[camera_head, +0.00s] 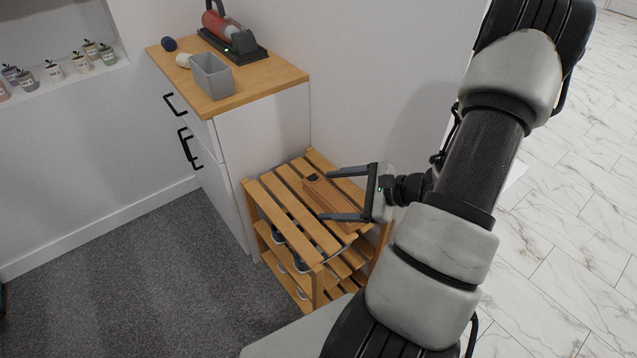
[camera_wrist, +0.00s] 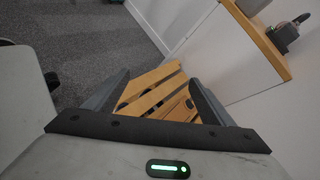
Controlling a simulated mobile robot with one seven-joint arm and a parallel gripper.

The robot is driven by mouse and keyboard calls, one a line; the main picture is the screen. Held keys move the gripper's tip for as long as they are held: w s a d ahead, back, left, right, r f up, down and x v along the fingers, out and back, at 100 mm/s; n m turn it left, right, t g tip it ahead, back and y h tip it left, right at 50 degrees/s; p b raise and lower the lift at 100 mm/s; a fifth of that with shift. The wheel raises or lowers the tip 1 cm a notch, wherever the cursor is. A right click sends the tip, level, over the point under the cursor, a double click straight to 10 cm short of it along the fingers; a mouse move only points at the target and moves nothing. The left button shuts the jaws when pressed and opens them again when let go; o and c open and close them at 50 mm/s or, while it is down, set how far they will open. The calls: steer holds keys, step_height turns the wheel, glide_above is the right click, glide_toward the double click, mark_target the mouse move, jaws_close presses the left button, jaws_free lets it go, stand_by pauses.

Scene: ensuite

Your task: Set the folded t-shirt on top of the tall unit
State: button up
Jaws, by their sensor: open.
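A flat brown-orange item with a dark oval patch at one end, seemingly the folded t-shirt (camera_head: 333,200), lies on the top slats of a low wooden rack (camera_head: 276,203). My gripper (camera_head: 326,194) is open, with one finger on either side of it. I cannot tell whether the fingers touch it. In the wrist view the item (camera_wrist: 180,107) shows partly between the fingers, its near part hidden by my gripper. The tall unit (camera_head: 275,125) is a white cabinet with a wooden top, standing directly behind and left of the rack.
On the unit's top stand a grey bin (camera_head: 212,76), a dark ball (camera_head: 169,44), a small pale item (camera_head: 184,60) and a red-and-grey device on a dark base (camera_head: 232,42). The front right of the top is bare. Black handles project from the unit's front. Shoes sit on lower shelves.

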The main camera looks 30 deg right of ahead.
steer(key=s+d+f+m+t+h, duration=0.4)
steer(key=s+d+f+m+h, duration=0.15)
steer(key=d+f+m, duration=0.45)
steer(key=m+b, duration=0.1)
steer(key=b, duration=0.2)
glide_toward(335, 199)
steer(key=x, duration=0.3)
steer(key=shift+w+a+f, duration=0.15)
steer(key=shift+w+f, duration=0.05)
steer(key=shift+b+x, duration=0.75)
steer(key=shift+x, duration=2.25)
steer(key=shift+r, duration=0.25)
steer(key=c, duration=1.4)
